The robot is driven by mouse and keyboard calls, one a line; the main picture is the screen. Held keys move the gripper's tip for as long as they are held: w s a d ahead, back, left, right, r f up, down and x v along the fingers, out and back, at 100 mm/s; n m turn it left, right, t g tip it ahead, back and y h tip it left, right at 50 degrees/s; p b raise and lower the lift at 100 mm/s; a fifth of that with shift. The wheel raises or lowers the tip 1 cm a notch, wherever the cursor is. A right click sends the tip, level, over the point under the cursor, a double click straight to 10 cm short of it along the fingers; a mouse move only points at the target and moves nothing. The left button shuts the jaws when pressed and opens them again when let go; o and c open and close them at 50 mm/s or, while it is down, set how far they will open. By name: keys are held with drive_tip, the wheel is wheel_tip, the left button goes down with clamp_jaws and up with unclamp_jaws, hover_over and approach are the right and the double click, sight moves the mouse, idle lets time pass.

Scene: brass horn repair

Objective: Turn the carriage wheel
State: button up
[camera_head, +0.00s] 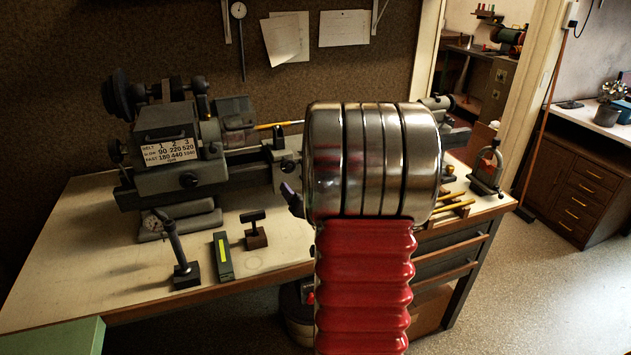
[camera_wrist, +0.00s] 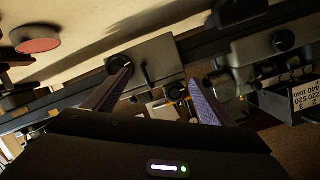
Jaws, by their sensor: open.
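The grey lathe (camera_head: 180,150) stands on the bench, its headstock and speed plate at the left in the head view. Its carriage (camera_wrist: 150,62) sits on the dark bed in the wrist view, which looks tilted and upside down. A small round dark part (camera_wrist: 175,92) on the carriage shows between my fingers; it may be the carriage wheel, but I cannot tell for sure. My gripper (camera_wrist: 160,76) is open and empty, its purple-grey fingers spread in front of the carriage. I cannot tell whether they touch it. In the head view my arm hides much of the carriage.
A dark upright rod on a block (camera_head: 182,255), a green box (camera_head: 222,257) and a small T-handled block (camera_head: 255,232) stand on the bench (camera_head: 100,250) in front of the lathe. The bench's front left is mostly clear.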

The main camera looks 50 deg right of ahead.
drive_tip(key=s+d+f+m+t+h, duration=0.1)
drive_tip(key=s+d+f+m+t, duration=0.1)
drive_tip(key=s+d+f, duration=0.3)
drive_tip(key=s+d+m, duration=0.1)
drive_tip(key=s+d, duration=0.2)
drive_tip(key=shift+m, duration=0.3)
drive_tip(key=shift+w+f, duration=0.1)
drive_tip(key=shift+w, duration=0.05)
drive_tip(key=x, duration=1.3)
drive_tip(key=shift+w+d+r, duration=0.15)
drive_tip(key=shift+w+r, duration=0.1)
drive_tip(key=shift+r, duration=0.1)
drive_tip(key=shift+c, duration=0.2)
